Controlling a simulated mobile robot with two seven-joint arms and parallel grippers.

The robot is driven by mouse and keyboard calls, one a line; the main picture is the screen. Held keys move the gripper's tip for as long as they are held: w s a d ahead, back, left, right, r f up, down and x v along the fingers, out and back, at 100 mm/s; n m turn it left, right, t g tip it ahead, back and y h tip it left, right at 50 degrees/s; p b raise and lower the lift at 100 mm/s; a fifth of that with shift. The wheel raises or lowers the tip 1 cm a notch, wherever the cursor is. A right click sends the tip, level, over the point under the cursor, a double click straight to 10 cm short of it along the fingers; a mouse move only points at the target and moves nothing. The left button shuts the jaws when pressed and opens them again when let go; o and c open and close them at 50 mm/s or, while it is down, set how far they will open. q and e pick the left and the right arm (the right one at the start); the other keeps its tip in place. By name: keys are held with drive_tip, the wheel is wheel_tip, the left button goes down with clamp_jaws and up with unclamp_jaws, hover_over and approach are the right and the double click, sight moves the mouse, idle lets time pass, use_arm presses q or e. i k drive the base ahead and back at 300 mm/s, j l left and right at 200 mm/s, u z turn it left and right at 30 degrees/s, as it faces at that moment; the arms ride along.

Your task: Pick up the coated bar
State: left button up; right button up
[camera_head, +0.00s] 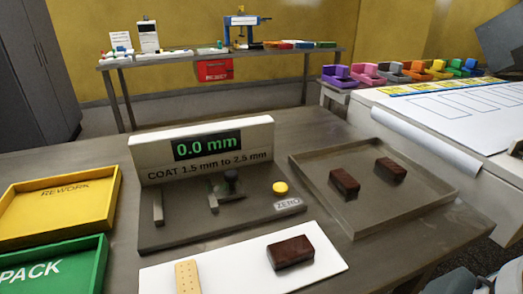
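A dark brown coated bar (291,252) lies on a white board (230,270) at the front of the table. A pale, uncoated-looking bar with small holes (187,277) lies to its left on the same board, cut off by the bottom edge. Two more dark brown bars, one nearer (344,183) and one farther right (390,171), lie apart in a grey-brown tray (395,205). Neither gripper can be made out in the head view. A grey shape in the bottom right corner may be part of my arm.
A gauge stand (170,228) reading 0.0 mm, with a yellow ZERO button (280,188), stands behind the white board. A yellow REWORK tray (60,228) and a green PACK tray (95,265) are at left. Bare table lies between the gauge and the brown tray.

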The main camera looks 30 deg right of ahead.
sight(289, 253)
drive_tip(key=l+z, duration=0.1)
drive_tip(key=z, duration=0.65)
drive_tip(key=k+l, duration=0.05)
